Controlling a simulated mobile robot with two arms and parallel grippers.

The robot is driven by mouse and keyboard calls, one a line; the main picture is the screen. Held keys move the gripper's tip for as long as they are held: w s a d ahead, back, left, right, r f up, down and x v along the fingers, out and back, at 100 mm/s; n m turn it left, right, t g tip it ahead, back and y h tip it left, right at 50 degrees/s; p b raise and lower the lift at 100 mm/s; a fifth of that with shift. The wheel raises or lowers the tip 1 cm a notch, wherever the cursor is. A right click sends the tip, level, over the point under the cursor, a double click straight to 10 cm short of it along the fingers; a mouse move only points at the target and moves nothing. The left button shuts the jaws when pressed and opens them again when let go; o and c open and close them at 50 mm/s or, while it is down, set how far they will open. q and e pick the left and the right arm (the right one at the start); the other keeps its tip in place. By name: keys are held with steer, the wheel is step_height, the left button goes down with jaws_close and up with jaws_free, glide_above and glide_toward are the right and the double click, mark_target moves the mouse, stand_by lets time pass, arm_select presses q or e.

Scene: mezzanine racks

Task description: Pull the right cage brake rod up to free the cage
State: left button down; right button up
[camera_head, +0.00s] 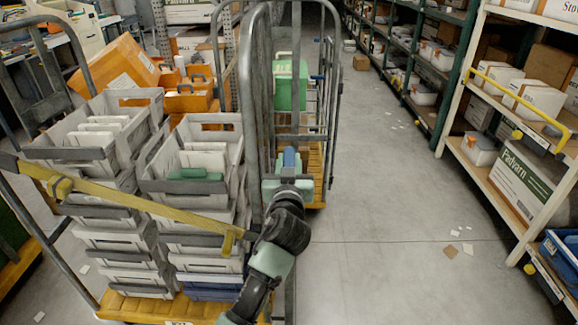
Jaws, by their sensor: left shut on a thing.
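The right cage (332,110) is a grey wire roll cage with a yellow-orange base, and a green crate (290,84) stands in it. My left gripper (290,168) is in front of this cage, just right of the near cage's upright tubes. The fingers and my wrist hide the rod's lower part. I cannot tell how high the rod stands. My right gripper is not in view.
A nearer cage (245,120) full of grey crates (190,190) stands at the left, with a yellow strap (130,205) across its front. The aisle floor (400,210) at the right is mostly clear, with paper scraps. Racks (500,180) line the right side.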

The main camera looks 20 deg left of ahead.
arm_select(q)
steer(key=shift+r, duration=0.6)
steer(key=c, duration=1.4)
jaws_free()
steer(key=shift+o, duration=1.4)
steer(key=shift+f, duration=0.2)
steer(key=shift+f, duration=0.1)
steer(key=b+v, duration=0.1)
steer(key=v, duration=0.6)
steer(key=shift+s+b, duration=0.4)
steer(key=shift+d, duration=0.1)
